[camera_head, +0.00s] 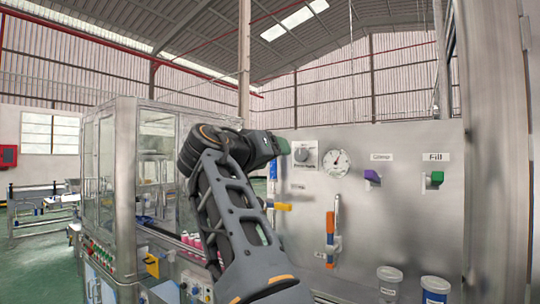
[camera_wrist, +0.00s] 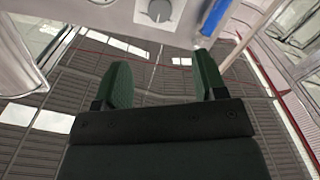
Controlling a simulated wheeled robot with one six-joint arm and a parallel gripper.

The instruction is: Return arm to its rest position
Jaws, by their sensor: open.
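My arm rises from the bottom centre of the head view, bends at the elbow and reaches right. My gripper (camera_head: 284,145) is at its end, beside the upper left of the grey control panel (camera_head: 400,220). In the wrist view my gripper (camera_wrist: 165,78) shows two dark green fingers set wide apart, with nothing between them. Beyond the fingertips, at the top of that view, are a round knob (camera_wrist: 160,10) and a blue handle (camera_wrist: 215,18). The fingers look apart from both.
The panel carries a knob (camera_head: 301,155), a gauge (camera_head: 336,162), a purple lever (camera_head: 373,177), a green lever (camera_head: 436,179), a yellow lever (camera_head: 284,206) and an orange-and-blue handle (camera_head: 330,240). A glass-walled machine (camera_head: 125,190) stands left, with pink cans (camera_head: 191,240) beside my arm. Two lidded containers (camera_head: 435,288) stand lower right.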

